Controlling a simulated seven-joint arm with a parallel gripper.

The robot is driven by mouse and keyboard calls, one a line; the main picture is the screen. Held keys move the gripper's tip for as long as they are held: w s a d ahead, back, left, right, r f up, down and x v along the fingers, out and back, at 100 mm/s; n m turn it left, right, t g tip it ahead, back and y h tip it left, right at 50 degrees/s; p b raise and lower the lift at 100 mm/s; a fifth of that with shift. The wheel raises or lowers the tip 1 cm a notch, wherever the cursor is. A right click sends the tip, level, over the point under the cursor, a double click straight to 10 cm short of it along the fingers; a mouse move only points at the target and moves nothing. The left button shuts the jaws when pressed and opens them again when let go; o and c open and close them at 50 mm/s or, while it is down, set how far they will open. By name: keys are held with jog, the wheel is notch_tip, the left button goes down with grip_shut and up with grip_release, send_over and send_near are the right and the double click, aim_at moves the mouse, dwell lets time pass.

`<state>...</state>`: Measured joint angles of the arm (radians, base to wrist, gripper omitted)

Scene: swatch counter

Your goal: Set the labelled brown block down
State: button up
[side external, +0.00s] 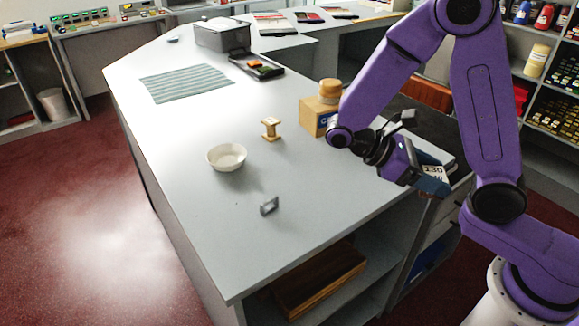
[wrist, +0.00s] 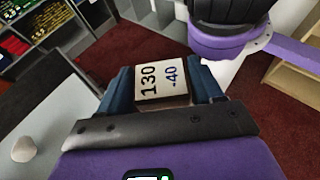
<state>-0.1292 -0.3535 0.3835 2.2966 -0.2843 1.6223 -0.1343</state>
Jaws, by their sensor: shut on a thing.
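The labelled brown block (wrist: 165,103) is between the blue fingers of my gripper (wrist: 160,86) in the wrist view. Its white label reads "130" in black and "-40" in blue, and a strip of brown side shows below it. In the side external view the block (side external: 433,172) shows mainly as its white label, and my gripper (side external: 430,180) is shut on it. It is held in the air at the right edge of the counter (side external: 330,205). The fingers and arm hide most of its brown sides.
A white bowl (side external: 227,158), a wooden spool (side external: 271,130) and a small grey piece (side external: 269,206) stand on the counter. A striped cloth (side external: 187,83) lies farther back. The front counter is mostly clear.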

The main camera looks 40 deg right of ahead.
jog(key=w+a+m+y, duration=0.3)
jog(key=a+m+y, duration=0.2)
jog(key=m+y, duration=0.45)
jog(key=w+a+m+y, duration=0.3)
jog(key=a+m+y, duration=0.2)
jog(key=m+y, duration=0.45)
jog(key=w+d+r+m+t+y, duration=0.2)
jog(key=w+r+m+t+y, duration=0.25)
jog(key=w+m+t, duration=0.55)
jog(key=w+a+f, duration=0.1)
jog(key=w+f, duration=0.2)
jog(key=w, duration=0.1)
jog(key=w+a+f+n, duration=0.1)
jog(key=w+f, duration=0.1)
jog(key=w, duration=0.3)
jog(key=w+a+f+n, duration=0.1)
jog(key=w+f, duration=0.2)
jog(key=w, duration=0.1)
jog(key=shift+w+a+f, duration=0.1)
jog(key=shift+w+f, duration=0.2)
jog(key=shift+w+a+f, duration=0.1)
jog(key=shift+w+f, duration=0.4)
jog(key=shift+f, duration=0.15)
jog(key=shift+f+h, duration=0.25)
jog(key=shift+f, duration=1.2)
